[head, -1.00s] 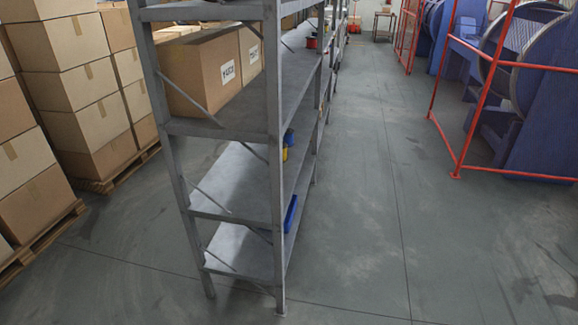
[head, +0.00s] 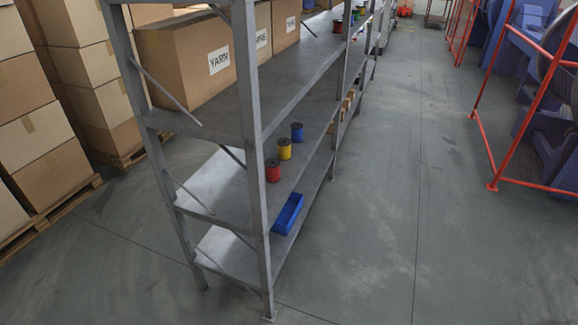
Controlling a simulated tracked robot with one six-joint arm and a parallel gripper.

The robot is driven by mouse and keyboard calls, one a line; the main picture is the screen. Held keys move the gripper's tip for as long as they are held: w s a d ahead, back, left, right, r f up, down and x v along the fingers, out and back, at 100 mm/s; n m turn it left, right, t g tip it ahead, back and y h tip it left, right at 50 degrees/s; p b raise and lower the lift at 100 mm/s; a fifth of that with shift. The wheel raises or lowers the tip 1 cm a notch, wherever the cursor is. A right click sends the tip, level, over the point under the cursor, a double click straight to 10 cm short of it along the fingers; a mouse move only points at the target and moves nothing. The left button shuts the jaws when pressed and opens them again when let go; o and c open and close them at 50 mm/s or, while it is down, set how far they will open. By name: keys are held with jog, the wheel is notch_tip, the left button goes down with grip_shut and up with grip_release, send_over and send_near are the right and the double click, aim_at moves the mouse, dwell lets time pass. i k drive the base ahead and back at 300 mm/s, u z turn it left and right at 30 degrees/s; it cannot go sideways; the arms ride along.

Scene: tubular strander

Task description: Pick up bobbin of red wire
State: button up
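A bobbin of red wire (head: 272,170) stands upright on the middle shelf of the grey metal rack (head: 250,150), near the front post. A yellow bobbin (head: 284,149) and a blue bobbin (head: 297,132) stand behind it in a row along the shelf's aisle edge. Another small red bobbin (head: 337,26) stands farther away on a higher shelf. My gripper is not in view.
A blue bin (head: 288,213) lies on the lower shelf. A red guard frame (head: 492,186) borders blue machinery at right. The aisle floor (head: 400,190) is clear.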

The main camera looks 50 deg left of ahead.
aim_at(273, 171)
jog(key=i, duration=1.75)
jog(key=u, duration=3.8)
